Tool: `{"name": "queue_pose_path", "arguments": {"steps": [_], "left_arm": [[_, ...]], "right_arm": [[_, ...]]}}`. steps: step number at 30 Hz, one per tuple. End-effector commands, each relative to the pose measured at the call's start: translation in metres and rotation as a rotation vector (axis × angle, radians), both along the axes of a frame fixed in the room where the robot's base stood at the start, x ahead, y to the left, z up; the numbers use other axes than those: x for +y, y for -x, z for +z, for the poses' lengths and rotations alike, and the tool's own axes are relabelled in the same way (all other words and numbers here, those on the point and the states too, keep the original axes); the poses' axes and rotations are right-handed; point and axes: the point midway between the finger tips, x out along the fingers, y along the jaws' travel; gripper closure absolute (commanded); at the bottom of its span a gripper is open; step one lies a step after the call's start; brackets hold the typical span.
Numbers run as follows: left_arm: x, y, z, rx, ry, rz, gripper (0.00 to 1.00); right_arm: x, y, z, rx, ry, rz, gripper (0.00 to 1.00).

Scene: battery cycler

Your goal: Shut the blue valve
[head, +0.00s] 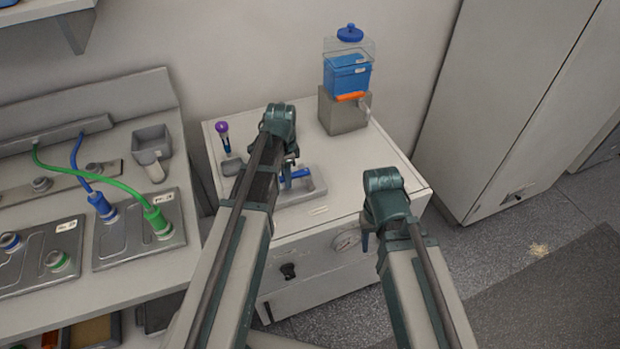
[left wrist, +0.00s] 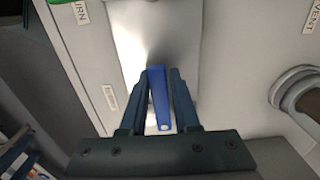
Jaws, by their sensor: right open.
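The blue valve (head: 296,174) shows in the head view as a small blue lever on a grey fixture on top of the white cabinet. My left gripper (head: 286,180) is at this lever and partly hides it. In the left wrist view the blue valve (left wrist: 158,95) is a long blue handle between the two fingers of my left gripper (left wrist: 159,80). The fingers are close on both sides of the handle and appear shut on it. My right gripper (head: 366,238) is open and empty, in front of the cabinet's right side, apart from the valve.
A blue container (head: 347,75) stands on a grey block (head: 342,112) at the cabinet's back. A purple-topped tube (head: 223,136) is at the left. The cycler bench (head: 60,190) with blue and green cables is left.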

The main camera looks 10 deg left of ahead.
Motion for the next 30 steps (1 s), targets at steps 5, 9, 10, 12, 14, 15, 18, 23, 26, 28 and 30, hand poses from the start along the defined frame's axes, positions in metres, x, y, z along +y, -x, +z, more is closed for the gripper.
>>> {"name": "queue_pose_path", "arguments": {"steps": [5,9,10,12,14,15,18,23,26,28,30], "left_arm": [[-0.0001,-0.0004,0.0000,0.000,0.000,0.001,0.71],[0.0005,-0.0014,0.0000,-0.001,0.001,0.001,0.71],[0.0007,-0.0017,0.0000,-0.001,0.001,0.001,0.71],[0.0014,-0.0030,0.0000,-0.001,0.001,0.001,0.71],[0.0021,-0.0038,0.0000,-0.001,0.001,0.001,0.71],[0.0023,-0.0039,0.0000,-0.001,0.001,0.001,0.71],[0.0023,-0.0039,0.0000,-0.001,0.000,0.001,0.71],[0.0023,-0.0040,0.0000,-0.001,0.000,0.001,0.56],[0.0023,-0.0039,0.0000,-0.001,0.000,0.001,0.56],[0.0023,-0.0038,0.0000,-0.001,0.001,0.001,0.56],[0.0022,-0.0037,0.0010,-0.001,0.001,0.001,0.56]], "right_arm": [[0.0000,0.0000,0.0000,0.000,0.000,0.000,0.50],[0.0000,0.0000,0.0000,0.000,0.000,0.000,0.50],[0.0000,0.0000,0.0000,0.000,0.000,0.000,0.50],[0.0000,0.0000,0.0000,0.000,0.000,0.000,0.50],[0.0000,0.0000,0.0000,0.000,0.000,0.000,0.50],[0.0000,0.0000,0.0000,0.000,0.000,0.000,0.50],[0.0000,0.0000,0.0000,0.000,0.000,0.000,0.50],[0.0000,0.0000,0.0000,0.000,0.000,0.000,0.50],[0.0000,0.0000,0.0000,0.000,0.000,0.000,0.50],[0.0000,0.0000,0.0000,0.000,0.000,0.000,0.50],[0.0000,0.0000,0.0010,0.000,0.000,0.000,0.50]]}}
